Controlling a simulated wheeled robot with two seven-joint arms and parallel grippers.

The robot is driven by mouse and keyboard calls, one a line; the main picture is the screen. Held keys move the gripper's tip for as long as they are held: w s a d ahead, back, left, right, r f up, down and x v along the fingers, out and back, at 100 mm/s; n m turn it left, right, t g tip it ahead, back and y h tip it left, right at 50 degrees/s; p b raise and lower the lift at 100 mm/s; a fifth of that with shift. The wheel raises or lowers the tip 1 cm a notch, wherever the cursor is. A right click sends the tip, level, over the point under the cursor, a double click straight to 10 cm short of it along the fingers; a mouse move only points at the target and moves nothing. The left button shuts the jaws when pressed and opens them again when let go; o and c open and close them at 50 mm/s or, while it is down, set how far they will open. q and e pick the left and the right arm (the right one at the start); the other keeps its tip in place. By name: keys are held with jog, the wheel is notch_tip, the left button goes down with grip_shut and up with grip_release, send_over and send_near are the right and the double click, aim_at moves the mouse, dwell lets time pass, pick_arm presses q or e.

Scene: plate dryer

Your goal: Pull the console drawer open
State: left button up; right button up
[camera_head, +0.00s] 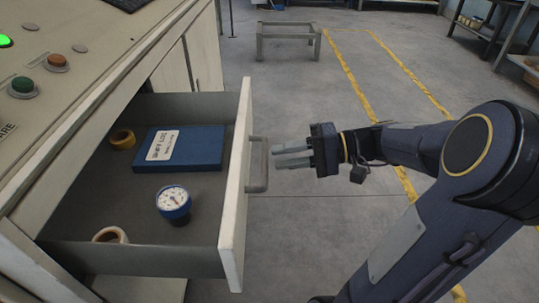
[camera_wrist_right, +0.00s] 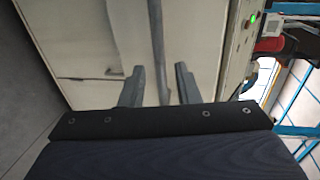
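The console drawer (camera_head: 95,195) stands pulled out, with its inside showing. Its white front panel (camera_head: 234,200) carries a grey bar handle (camera_head: 258,165). My right gripper (camera_head: 277,156) is to the right of the handle, fingers pointing at it. Its two fingers are apart with nothing gripped. In the right wrist view the handle (camera_wrist_right: 159,45) lies between the open fingers of the right gripper (camera_wrist_right: 158,85). In the head view the fingertips look just short of the bar; whether they touch it I cannot tell. My left gripper is not in view.
The console top (camera_head: 70,60) has several buttons. A low metal stand (camera_head: 288,38) is behind; the floor (camera_head: 300,230) right of the drawer is clear.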

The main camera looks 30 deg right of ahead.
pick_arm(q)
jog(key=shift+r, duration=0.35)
pick_arm(e)
jog(key=v, duration=0.3)
jog(key=shift+s, duration=0.1)
jog(key=shift+d, duration=0.1)
